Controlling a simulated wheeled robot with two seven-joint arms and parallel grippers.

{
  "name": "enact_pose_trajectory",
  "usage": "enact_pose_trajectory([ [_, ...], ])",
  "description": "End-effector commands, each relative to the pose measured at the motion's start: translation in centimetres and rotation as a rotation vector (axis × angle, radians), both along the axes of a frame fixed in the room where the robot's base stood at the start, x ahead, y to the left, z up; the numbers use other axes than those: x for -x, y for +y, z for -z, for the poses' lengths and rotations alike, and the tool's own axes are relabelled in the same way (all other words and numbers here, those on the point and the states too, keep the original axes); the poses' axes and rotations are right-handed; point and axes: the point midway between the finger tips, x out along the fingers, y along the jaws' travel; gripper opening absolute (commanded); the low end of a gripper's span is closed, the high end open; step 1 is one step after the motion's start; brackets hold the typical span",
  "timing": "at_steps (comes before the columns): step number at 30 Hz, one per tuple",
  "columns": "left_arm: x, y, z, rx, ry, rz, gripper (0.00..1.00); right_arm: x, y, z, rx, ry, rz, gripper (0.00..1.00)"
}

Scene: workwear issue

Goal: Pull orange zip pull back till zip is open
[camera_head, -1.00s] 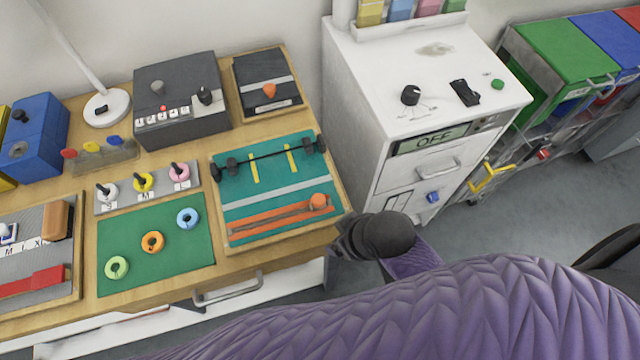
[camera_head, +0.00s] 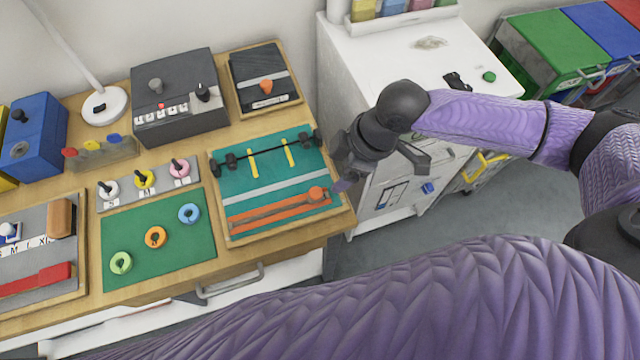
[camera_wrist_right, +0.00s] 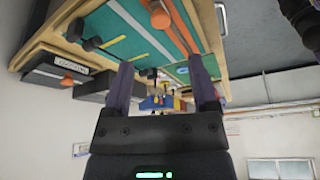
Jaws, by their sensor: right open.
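The orange zip pull (camera_head: 316,193) is a round knob at the right end of the zip (camera_head: 270,214), which runs between orange strips on the teal board (camera_head: 225,190). It also shows near the top of the right wrist view (camera_wrist_right: 160,18). My left gripper is not in view.
A green mat (camera_head: 185,262) with coloured rings lies left of the board. A dark board with another orange knob (camera_head: 265,86) and a dark control box (camera_head: 180,90) stand behind. A white cabinet (camera_head: 335,75) stands to the right, beyond a floor gap.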

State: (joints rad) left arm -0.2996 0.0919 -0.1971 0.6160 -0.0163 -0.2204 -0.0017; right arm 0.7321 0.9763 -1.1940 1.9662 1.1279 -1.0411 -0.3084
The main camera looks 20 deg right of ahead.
Motion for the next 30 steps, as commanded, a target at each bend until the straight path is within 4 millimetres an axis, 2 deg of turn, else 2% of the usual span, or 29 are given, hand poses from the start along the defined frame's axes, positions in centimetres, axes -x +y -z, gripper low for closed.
enact_pose_trajectory([
  [3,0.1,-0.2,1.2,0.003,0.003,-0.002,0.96,-0.3,1.1,3.0,-0.003,0.004,-0.002,0.75],
  [9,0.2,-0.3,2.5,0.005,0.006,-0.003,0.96,-0.9,2.7,7.1,-0.002,0.002,-0.001,0.75],
  [14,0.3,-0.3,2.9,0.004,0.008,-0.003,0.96,-1.1,3.3,8.4,-0.002,0.000,0.000,0.75],
  [21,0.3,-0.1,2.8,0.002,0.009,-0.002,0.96,-1.2,3.4,8.4,-0.002,0.000,-0.001,0.75],
  [23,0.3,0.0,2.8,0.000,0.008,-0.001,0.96,-1.2,3.4,8.4,-0.002,-0.001,-0.001,0.65],
  [30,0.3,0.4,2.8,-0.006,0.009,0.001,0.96,-1.2,3.4,8.4,-0.002,-0.001,-0.001,0.14],
])
